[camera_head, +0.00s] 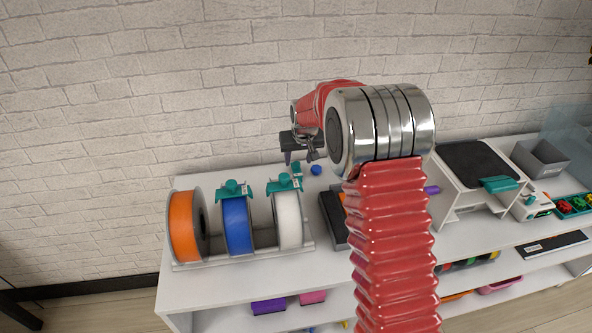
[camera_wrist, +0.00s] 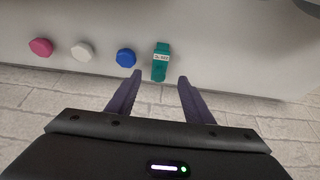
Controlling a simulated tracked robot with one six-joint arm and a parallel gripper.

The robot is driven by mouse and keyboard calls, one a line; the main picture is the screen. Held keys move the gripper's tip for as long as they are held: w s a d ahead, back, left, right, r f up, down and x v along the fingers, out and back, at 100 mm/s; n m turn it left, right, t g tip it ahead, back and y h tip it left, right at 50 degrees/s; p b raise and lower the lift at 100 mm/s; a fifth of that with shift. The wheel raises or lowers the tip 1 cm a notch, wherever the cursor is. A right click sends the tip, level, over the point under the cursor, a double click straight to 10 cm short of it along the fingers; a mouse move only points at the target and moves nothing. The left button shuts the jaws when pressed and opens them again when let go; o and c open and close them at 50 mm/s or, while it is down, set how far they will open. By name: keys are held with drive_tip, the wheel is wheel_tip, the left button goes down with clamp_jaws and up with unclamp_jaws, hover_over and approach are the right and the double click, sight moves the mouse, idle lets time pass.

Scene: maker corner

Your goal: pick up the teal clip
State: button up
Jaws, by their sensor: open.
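The teal clip (camera_wrist: 160,63) with a small white label lies on the white shelf top, near its wall-side edge. In the wrist view it sits between the lines of my fingers, just beyond the tips. In the head view a small teal part of it (camera_head: 297,168) shows below my gripper (camera_head: 300,157). My gripper also shows in the wrist view (camera_wrist: 160,79), its two dark purple fingers apart and nothing between them. I cannot tell the height of the fingertips above the shelf. Other teal clips sit on the blue spool (camera_head: 234,188) and white spool (camera_head: 285,182).
A blue knob-like piece (camera_wrist: 126,58) lies close beside the clip, then a white one (camera_wrist: 82,51) and a pink one (camera_wrist: 41,47). An orange spool (camera_head: 184,226) stands at the left. A white machine (camera_head: 450,192) and grey bin (camera_head: 540,158) stand right. The brick wall (camera_head: 120,120) is behind.

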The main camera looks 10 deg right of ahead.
sight(297, 166)
drive_tip(key=shift+x, duration=1.25)
drive_tip(key=shift+x, duration=2.6)
drive_tip(key=shift+w, duration=0.1)
drive_tip(key=shift+c, duration=0.2)
drive_tip(key=c, duration=1.1)
